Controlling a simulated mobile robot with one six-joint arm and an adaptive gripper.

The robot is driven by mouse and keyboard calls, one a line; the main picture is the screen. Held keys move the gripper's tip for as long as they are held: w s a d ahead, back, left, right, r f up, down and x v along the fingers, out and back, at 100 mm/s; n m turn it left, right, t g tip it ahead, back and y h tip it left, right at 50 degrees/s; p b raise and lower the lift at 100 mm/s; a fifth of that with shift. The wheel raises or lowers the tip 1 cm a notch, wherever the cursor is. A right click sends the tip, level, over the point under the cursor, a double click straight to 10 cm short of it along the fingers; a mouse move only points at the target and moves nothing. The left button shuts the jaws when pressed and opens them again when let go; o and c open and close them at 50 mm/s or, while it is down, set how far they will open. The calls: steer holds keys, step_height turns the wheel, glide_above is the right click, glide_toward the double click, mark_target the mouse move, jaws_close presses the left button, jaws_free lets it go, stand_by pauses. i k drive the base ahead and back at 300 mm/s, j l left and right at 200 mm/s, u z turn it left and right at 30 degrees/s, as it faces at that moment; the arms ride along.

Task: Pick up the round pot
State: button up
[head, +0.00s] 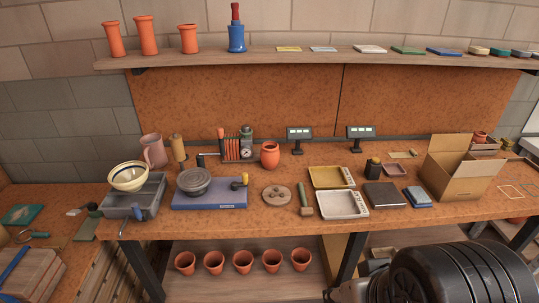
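A round-bellied orange terracotta pot (270,155) stands upright on the workbench, near its back and left of the middle in the head view. It has a short neck and an open mouth, and nothing touches it that I can see. Part of my arm fills the lower right corner, dark and ribbed. A greyish end (350,291) at its left may be my gripper. It is cut off by the frame edge and far from the pot. I cannot make out its fingers, or whether they are open or shut.
A crank-like tool stand (240,147) is just left of the pot, and a small display (299,137) is to its right. A round disc (277,195) and a mallet (306,198) lie in front. Several small pots (243,262) stand below. A cardboard box (460,172) is at right.

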mark_target(270, 153)
steer(key=i, duration=0.9)
steer(key=i+j, duration=0.4)
steer(key=i, duration=0.2)
